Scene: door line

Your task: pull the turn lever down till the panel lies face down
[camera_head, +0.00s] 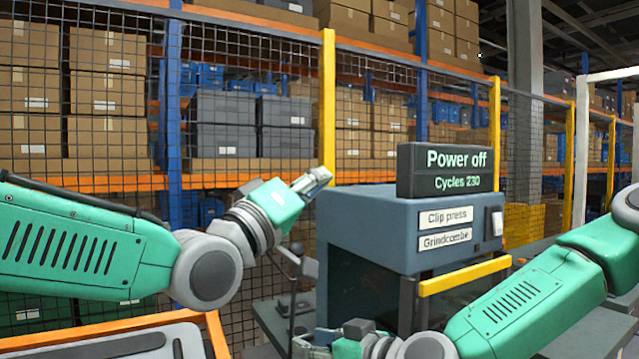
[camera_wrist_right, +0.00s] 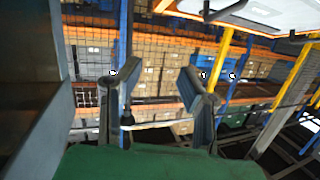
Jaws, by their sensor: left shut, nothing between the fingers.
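A grey panel with an orange rim (camera_head: 212,335) shows at the lower left, cut off by the picture's edge. Which way its face points I cannot tell. My left gripper (camera_head: 318,179) is shut and empty, in the air above the lever, by the press's upper left corner. My right gripper (camera_head: 315,343) is low in front of the press; its fingers are spread in the wrist view (camera_wrist_right: 155,95).
A sign reading "Power off, Cycles 230" (camera_head: 445,170) stands on the press. A yellow bar (camera_head: 465,276) crosses the press's front, close above my right arm. A mesh fence with yellow posts (camera_head: 328,110) and shelves of boxes (camera_head: 105,90) stand behind.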

